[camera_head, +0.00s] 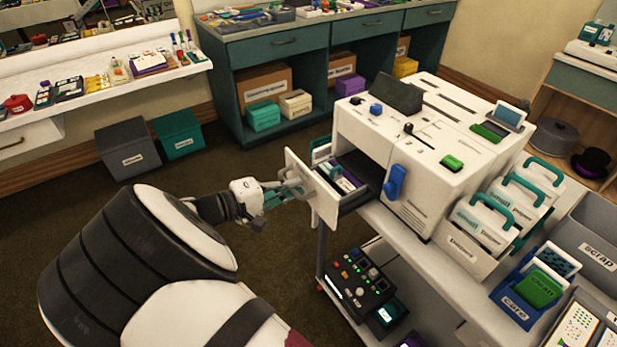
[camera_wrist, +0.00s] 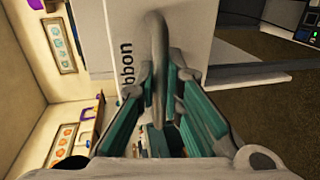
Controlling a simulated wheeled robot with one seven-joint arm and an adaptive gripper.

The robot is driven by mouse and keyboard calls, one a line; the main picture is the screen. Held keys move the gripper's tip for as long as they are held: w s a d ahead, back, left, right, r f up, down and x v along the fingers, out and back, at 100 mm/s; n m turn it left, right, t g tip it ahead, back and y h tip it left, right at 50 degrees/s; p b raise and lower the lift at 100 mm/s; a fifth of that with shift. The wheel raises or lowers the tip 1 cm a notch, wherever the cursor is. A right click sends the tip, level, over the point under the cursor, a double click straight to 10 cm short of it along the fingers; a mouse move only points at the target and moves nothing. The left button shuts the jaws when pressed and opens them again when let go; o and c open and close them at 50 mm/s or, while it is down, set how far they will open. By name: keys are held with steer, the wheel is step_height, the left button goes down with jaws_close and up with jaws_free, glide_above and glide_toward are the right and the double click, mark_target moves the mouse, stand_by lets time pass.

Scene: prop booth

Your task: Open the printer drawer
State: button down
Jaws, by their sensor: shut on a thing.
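The white printer (camera_head: 425,145) stands on a white cart. Its drawer, with a white front panel (camera_head: 313,190), is pulled out to the left of the body. Cartridges or cards (camera_head: 343,180) show inside it. My gripper (camera_head: 291,188) is at the outer face of the drawer front, shut on the handle. In the wrist view the grey handle (camera_wrist: 157,60) runs between the teal-padded fingers (camera_wrist: 163,100). The drawer front (camera_wrist: 110,40) there carries lettering ending in "bbon". The handle's far side is hidden by the fingers.
A control box with buttons (camera_head: 358,285) sits on the cart's lower shelf. Teal-handled paper holders (camera_head: 500,215) and a grey scrap bin (camera_head: 592,245) stand right of the printer. Open floor (camera_head: 265,170) lies left of the drawer, with two bins (camera_head: 128,150) by the wall.

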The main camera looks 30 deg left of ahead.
steer(key=shift+s+a, duration=0.1)
steer(key=c, duration=1.7)
jaws_free()
steer(key=shift+r, duration=0.1)
